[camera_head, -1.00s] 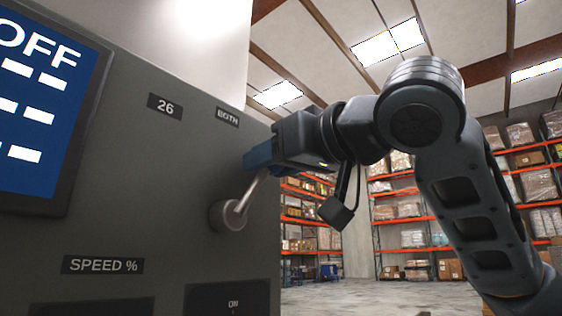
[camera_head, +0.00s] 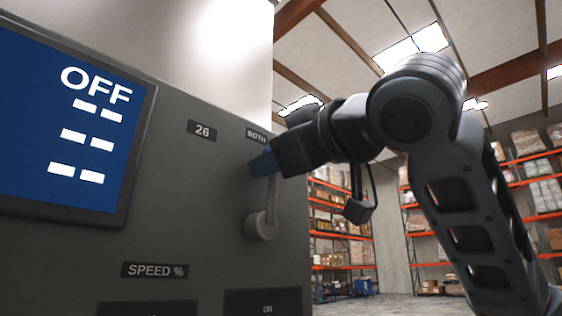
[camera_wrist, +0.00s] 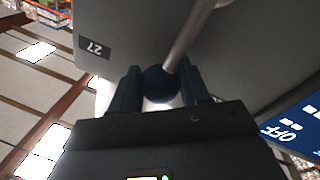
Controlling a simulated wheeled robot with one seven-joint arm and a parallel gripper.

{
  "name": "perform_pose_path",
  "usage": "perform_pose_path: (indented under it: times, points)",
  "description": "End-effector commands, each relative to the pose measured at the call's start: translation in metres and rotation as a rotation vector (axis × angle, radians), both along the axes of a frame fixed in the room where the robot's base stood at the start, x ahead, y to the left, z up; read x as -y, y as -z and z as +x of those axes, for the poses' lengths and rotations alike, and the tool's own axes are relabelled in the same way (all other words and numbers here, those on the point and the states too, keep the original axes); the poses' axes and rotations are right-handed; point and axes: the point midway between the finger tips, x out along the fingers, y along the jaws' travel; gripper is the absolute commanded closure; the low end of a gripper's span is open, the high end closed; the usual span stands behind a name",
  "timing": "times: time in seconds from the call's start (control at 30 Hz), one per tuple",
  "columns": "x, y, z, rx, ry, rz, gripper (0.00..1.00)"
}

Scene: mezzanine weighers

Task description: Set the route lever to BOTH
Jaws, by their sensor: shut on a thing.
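The route lever (camera_head: 272,192) stands out from the grey machine panel, its round hub (camera_head: 261,226) low and its shaft nearly upright, leaning slightly right. The BOTH label (camera_head: 257,135) is above it, close to the lever's top end and partly beside my gripper. My gripper (camera_head: 262,163) is shut on the lever's knob, which it hides in the head view. In the wrist view the dark blue ball knob (camera_wrist: 160,84) sits between the two fingers (camera_wrist: 161,88), with the metal shaft running up and right from it.
A blue screen (camera_head: 75,125) reading OFF is at the left of the panel. In the wrist view a label 27 (camera_wrist: 95,47) shows upside down. Shelving (camera_head: 340,235) stands far behind.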

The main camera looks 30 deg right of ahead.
Motion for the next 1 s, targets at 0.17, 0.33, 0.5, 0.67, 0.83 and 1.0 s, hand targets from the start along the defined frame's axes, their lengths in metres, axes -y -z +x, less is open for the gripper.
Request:
perform_pose_path:
  times: [0.17,0.33,0.5,0.67,0.83,1.0]
  points:
    - [-0.001,0.002,0.0,-0.002,-0.001,-0.008,1.0]
    - [-0.001,0.002,0.0,-0.003,0.0,-0.007,1.0]
    - [-0.001,0.002,0.0,-0.002,-0.001,-0.006,0.42]
    - [-0.001,0.001,0.0,-0.001,-0.001,-0.005,0.31]
    - [0.0,0.001,-0.001,-0.001,0.0,-0.004,0.31]
    - [0.001,0.002,-0.013,0.003,-0.002,-0.004,0.31]
